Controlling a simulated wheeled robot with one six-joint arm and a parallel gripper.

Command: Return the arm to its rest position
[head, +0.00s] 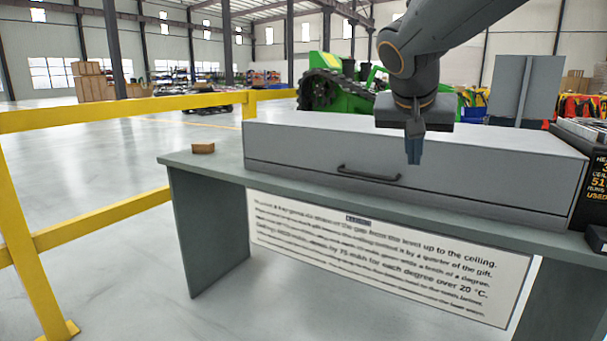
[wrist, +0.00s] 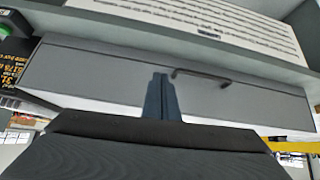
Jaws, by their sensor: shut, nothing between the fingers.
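My gripper (head: 413,151) points down in front of the grey drawer unit (head: 290,152) on the bench, to the right of its dark bar handle (head: 368,174). Its bluish fingers are together with nothing between them. In the wrist view the closed fingers (wrist: 161,97) show beside the handle (wrist: 201,75), and I see no grip on it. The drawer looks closed, its front flush with the unit.
The grey-green bench (head: 205,205) carries a small wooden block (head: 203,148) at its left end and a dark display with yellow text (head: 592,195) at its right. A yellow railing (head: 120,113) stands at left. A placard (head: 385,262) hangs below the bench top.

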